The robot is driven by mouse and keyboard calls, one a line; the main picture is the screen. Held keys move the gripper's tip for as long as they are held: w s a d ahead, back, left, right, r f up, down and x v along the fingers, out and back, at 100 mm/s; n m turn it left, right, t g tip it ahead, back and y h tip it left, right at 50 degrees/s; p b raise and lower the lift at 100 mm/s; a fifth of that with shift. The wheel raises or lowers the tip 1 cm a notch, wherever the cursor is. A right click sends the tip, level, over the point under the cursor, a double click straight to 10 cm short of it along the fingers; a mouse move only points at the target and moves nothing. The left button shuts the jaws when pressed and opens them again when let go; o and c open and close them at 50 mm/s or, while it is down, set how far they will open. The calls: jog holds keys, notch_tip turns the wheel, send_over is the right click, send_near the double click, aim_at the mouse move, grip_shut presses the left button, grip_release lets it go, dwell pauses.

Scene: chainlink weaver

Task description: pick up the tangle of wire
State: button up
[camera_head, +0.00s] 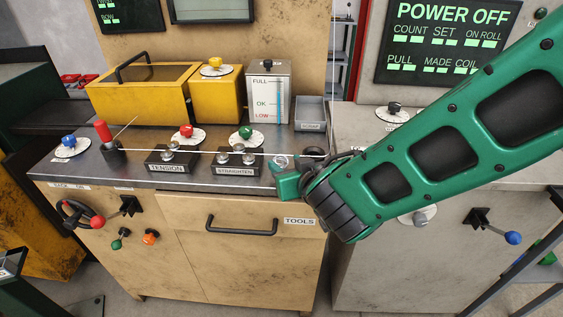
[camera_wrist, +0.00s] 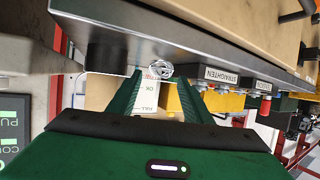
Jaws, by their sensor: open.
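The tangle of wire (camera_head: 281,161) is a small silvery loop on the metal bench top, to the right of the block labelled STRAIGHTEN. It also shows in the wrist view (camera_wrist: 159,69) as a bright coil just beyond the fingertips, lined up with the gap between them. My gripper (camera_head: 286,181) is at the front edge of the bench, close to the tangle. In the wrist view my gripper (camera_wrist: 160,88) has its two green fingers apart with nothing between them. I cannot tell whether a finger touches the wire.
The STRAIGHTEN block (camera_head: 236,163) and TENSION block (camera_head: 169,161) stand left of the tangle, with a thin wire running across them. A level gauge (camera_head: 269,88) and small grey bin (camera_head: 310,114) stand behind. A TOOLS drawer handle (camera_head: 242,230) sticks out below.

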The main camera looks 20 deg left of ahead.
aim_at(283, 160)
jog(key=shift+x, duration=1.75)
jog(key=shift+d, duration=0.1)
jog(key=c, duration=0.8)
jog(key=shift+r, duration=0.1)
